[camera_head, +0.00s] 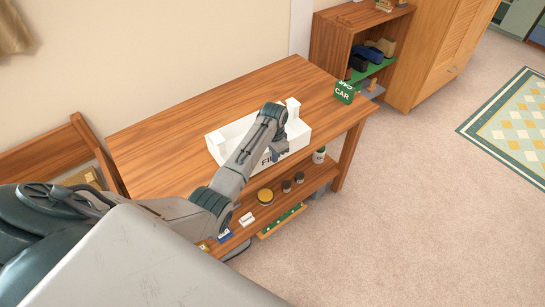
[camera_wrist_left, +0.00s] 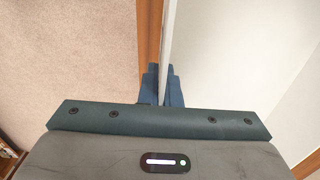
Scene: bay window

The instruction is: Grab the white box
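The white box (camera_head: 220,148) is an open, low-walled box on the wooden table, with dark lettering on its front wall. My left arm reaches across it in the head view, hiding part of its middle. My left gripper (camera_head: 280,147) is at the box's front wall. In the left wrist view, the fingers of my left gripper (camera_wrist_left: 164,88) are close together on either side of the thin white wall of the box (camera_wrist_left: 166,35), and look shut on it. The box's pale inside (camera_wrist_left: 230,60) shows to the right of that wall. My right gripper is not in view.
The wooden table (camera_head: 165,130) has free room left of the box. A green block marked CAR (camera_head: 344,92) sits near its right end. A shelf unit (camera_head: 335,40) stands behind, right; carpet (camera_head: 420,190) is clear.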

